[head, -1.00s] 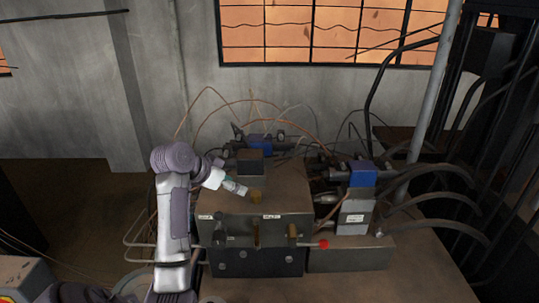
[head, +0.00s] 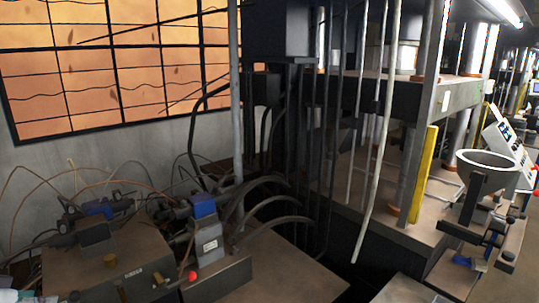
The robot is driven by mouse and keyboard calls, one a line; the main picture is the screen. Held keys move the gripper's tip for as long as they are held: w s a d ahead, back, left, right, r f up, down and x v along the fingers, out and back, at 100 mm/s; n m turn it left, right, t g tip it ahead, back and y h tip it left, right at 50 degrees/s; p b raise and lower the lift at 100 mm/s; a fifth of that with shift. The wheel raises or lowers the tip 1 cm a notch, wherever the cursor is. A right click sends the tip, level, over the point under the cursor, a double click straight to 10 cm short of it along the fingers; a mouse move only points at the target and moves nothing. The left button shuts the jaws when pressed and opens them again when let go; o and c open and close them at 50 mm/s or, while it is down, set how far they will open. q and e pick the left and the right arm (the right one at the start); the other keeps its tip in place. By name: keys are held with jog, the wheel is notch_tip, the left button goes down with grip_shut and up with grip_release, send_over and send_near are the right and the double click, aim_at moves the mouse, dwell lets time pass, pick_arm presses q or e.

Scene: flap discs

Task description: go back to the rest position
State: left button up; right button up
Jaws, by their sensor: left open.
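A small part of my left gripper (head: 28,296) shows at the bottom left corner of the head view, low in front of the valve block. It is open, and I see nothing held in it. Most of my left arm is outside the picture. My right gripper is not in view.
The valve block (head: 85,274) with a brass knob, hoses and a red-tipped lever (head: 192,276) stands at the lower left. A blue-topped unit (head: 205,230) stands beside it. A large press frame with a yellow bar (head: 423,175) fills the middle and right.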

pick_arm(q)
jog(key=s+d+f+g+y, duration=0.1)
jog(key=s+d+f+g, duration=0.35)
jog(key=d+f, duration=0.75)
jog(key=s+d+f, duration=0.4)
jog(key=s+d, duration=0.5)
jog(key=s, duration=0.1)
jog(key=s+d+f, duration=0.4)
jog(key=s+d, duration=0.5)
notch_tip(320, 180, down, 34)
jog(key=s+r+m+g+b, duration=0.1)
jog(key=g+b, duration=0.1)
jog(key=b, duration=0.6)
jog(key=s+a+f+b, duration=0.2)
jog(key=s+f+b, duration=0.1)
jog(key=s+f, duration=0.5)
jog(key=s+a+f+g+b, duration=0.1)
jog(key=s+f+b, duration=0.2)
jog(key=s+f, duration=0.6)
notch_tip(320, 180, down, 6)
jog(key=shift+a+f, duration=0.15)
jog(key=shift+a, duration=0.2)
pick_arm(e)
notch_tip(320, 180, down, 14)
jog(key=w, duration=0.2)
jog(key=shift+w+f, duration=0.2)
pick_arm(q)
jog(key=shift+w+g, duration=0.15)
jog(key=shift+g, duration=0.1)
